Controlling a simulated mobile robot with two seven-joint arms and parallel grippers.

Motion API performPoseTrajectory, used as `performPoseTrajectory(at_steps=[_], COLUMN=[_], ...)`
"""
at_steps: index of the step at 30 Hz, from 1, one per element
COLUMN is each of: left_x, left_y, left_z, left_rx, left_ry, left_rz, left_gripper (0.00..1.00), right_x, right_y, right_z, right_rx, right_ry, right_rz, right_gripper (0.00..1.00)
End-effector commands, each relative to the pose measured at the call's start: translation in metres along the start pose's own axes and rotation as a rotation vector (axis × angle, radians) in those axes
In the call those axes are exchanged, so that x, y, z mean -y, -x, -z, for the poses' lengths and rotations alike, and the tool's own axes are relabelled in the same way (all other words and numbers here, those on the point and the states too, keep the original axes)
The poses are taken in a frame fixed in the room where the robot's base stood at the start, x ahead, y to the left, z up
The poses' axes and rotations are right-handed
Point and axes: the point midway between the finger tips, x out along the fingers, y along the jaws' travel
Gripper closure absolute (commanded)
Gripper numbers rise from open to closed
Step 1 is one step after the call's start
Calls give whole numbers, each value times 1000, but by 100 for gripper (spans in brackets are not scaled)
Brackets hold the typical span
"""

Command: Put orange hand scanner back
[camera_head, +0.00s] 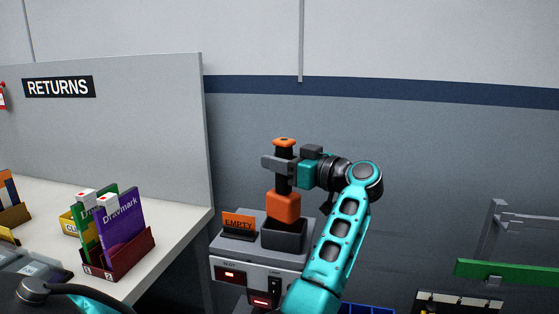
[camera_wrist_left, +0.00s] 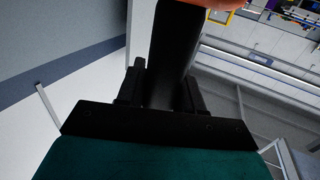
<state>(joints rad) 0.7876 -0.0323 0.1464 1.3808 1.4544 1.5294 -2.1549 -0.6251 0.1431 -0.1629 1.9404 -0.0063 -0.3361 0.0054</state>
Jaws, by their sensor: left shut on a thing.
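The orange hand scanner (camera_head: 283,206) is upright in the head view, with an orange body below, a black handle and an orange cap on top. My left gripper (camera_head: 283,165) is shut on its black handle. The orange body is right over the dark grey cradle (camera_head: 284,237) of the station; I cannot tell whether its lower end is inside the cradle or just above it. In the left wrist view, the black handle (camera_wrist_left: 170,55) runs up between the fingers, with a bit of orange at the top edge. My right gripper is not in view.
An orange EMPTY sign (camera_head: 238,222) stands left of the cradle on the grey station (camera_head: 232,250). A white RETURNS counter (camera_head: 180,225) at left holds a red holder (camera_head: 140,257) with Drawmark packs. A green bar (camera_head: 500,271) and rail are at right.

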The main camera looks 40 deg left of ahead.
Motion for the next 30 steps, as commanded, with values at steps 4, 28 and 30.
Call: performPoseTrajectory(at_steps=[4, 28, 30], left_x=[0, 0, 0], left_y=[0, 0, 0], left_z=[-4, -10, -7], left_rx=[0, 0, -1], left_ry=[-3, -1, 2], left_rz=[0, 0, 1], left_gripper=[100, 38, 38], right_x=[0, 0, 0], right_y=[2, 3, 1], right_z=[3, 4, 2], right_rx=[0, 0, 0], right_ry=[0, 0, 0], right_rz=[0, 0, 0], right_gripper=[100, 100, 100])
